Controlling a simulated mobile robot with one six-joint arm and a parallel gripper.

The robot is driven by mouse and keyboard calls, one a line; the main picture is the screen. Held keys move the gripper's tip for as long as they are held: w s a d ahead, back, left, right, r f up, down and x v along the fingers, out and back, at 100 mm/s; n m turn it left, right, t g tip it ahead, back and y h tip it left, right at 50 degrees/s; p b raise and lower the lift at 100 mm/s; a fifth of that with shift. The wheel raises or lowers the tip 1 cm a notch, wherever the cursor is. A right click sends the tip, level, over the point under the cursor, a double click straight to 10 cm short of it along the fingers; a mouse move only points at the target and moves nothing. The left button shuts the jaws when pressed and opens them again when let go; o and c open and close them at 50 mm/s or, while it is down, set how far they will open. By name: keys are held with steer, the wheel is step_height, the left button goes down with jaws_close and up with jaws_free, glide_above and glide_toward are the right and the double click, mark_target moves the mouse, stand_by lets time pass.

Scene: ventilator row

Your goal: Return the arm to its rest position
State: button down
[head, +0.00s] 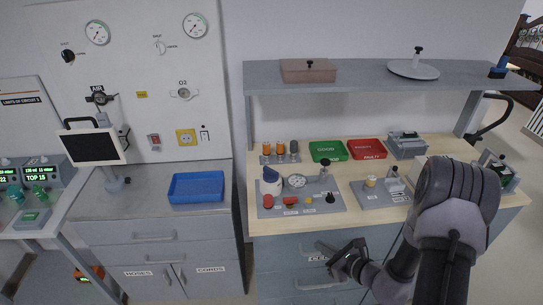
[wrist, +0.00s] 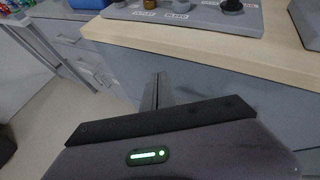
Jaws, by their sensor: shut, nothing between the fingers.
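My gripper (head: 338,262) is low in front of the drawer cabinet below the wooden worktop in the head view. In the wrist view its fingers (wrist: 157,92) are together with nothing between them, below and in front of the worktop edge. My arm folds down from the lower right of the head view, and its dark links cover part of the worktop and the cabinet front. The gripper appears close to a drawer handle (head: 325,284), but I cannot tell whether they touch.
The wooden worktop (head: 487,219) carries a grey panel (head: 322,186), a green tray (head: 327,151) and a red tray (head: 366,149). A shelf (head: 362,72) spans above it. Left stand a blue tray (head: 196,187) and a monitor (head: 92,147). The wrist view shows open floor (wrist: 62,110).

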steer(key=s+a+r+n+g+y, duration=0.1)
steer(key=s+a+r+n+g, duration=0.15)
steer(key=a+r+n, duration=0.35)
steer(key=s+a+r+n+g+y, duration=0.2)
steer(key=s+a+r+n, duration=0.15)
steer(key=r, duration=0.45)
steer(key=s+a+r+n+g+y, duration=0.1)
steer(key=s+a+r+n+g, duration=0.15)
steer(key=a+r+n, duration=0.35)
steer(key=s+d+r+n+t+h+b, duration=0.1)
steer(key=s+d+r+n+h, duration=0.2)
steer(key=s, duration=0.5)
steer(key=s+d+r+n+t+h+b, duration=0.1)
steer(key=s+d+r+n+h, duration=0.3)
steer(key=s, duration=0.4)
step_height(320, 180, up, 2)
steer(key=shift+r+n+h, duration=0.1)
steer(key=shift+n+h, duration=0.6)
steer(key=shift+n, duration=0.15)
